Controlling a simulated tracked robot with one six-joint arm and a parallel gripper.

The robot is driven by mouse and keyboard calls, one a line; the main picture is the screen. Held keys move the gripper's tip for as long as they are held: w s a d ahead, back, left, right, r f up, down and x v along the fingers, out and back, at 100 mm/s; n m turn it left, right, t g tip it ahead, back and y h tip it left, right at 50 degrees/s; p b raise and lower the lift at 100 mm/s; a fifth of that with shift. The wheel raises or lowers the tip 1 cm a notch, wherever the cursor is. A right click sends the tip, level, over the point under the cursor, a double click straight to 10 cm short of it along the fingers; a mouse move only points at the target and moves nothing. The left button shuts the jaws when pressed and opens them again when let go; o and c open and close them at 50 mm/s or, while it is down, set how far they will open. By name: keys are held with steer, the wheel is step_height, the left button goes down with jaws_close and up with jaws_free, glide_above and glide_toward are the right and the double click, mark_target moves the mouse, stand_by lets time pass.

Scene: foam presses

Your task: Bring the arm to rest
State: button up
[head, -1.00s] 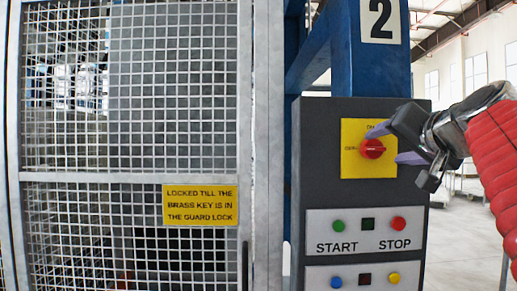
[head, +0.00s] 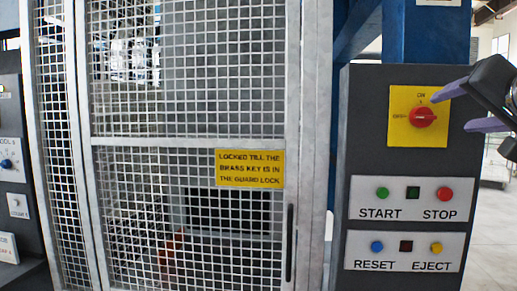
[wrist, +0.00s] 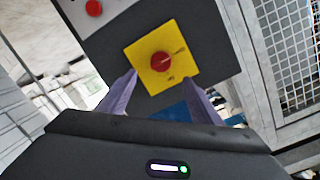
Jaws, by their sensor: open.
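My gripper (head: 470,107) is at the right edge of the head view, its two purple fingers spread apart and empty. It stands in front of the dark control box (head: 350,140), just right of the red rotary switch (head: 423,117) on its yellow plate (head: 400,100). In the wrist view, my gripper (wrist: 158,95) is open, with the switch (wrist: 161,62) beyond and between its fingertips. No contact shows between the fingers and the switch. Most of my arm is outside the head view.
A mesh guard door (head: 180,142) with a yellow sign (head: 250,168) and a dark handle (head: 290,243) stands left of the box. START and STOP buttons (head: 410,199) and RESET and EJECT buttons (head: 405,252) lie below the switch. Another grey panel (head: 10,130) is at far left. Open floor shows at right.

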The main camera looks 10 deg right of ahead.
steer(key=w+a+f+n+y, duration=0.2)
steer(key=w+a+f+y, duration=0.1)
steer(key=w+a+f, duration=0.25)
steer(key=s+a+f+n+g+y, duration=0.15)
steer(key=a+f+g, duration=0.25)
steer(key=a+f, duration=0.8)
steer(key=s+a+f+n+g, duration=0.2)
steer(key=s+f, duration=0.3)
steer(key=f, duration=0.5)
steer(key=s+a+f+n+g, duration=0.2)
steer(key=s+a+f, duration=0.2)
steer(key=f, duration=0.6)
steer(key=s+a+f+n+g, duration=0.2)
steer(key=s+f, duration=0.5)
steer(key=f, duration=0.4)
steer(key=shift+s+a+n, duration=0.35)
steer(key=shift+a+n, duration=0.2)
steer(key=shift+a, duration=0.15)
steer(key=shift+c, duration=0.4)
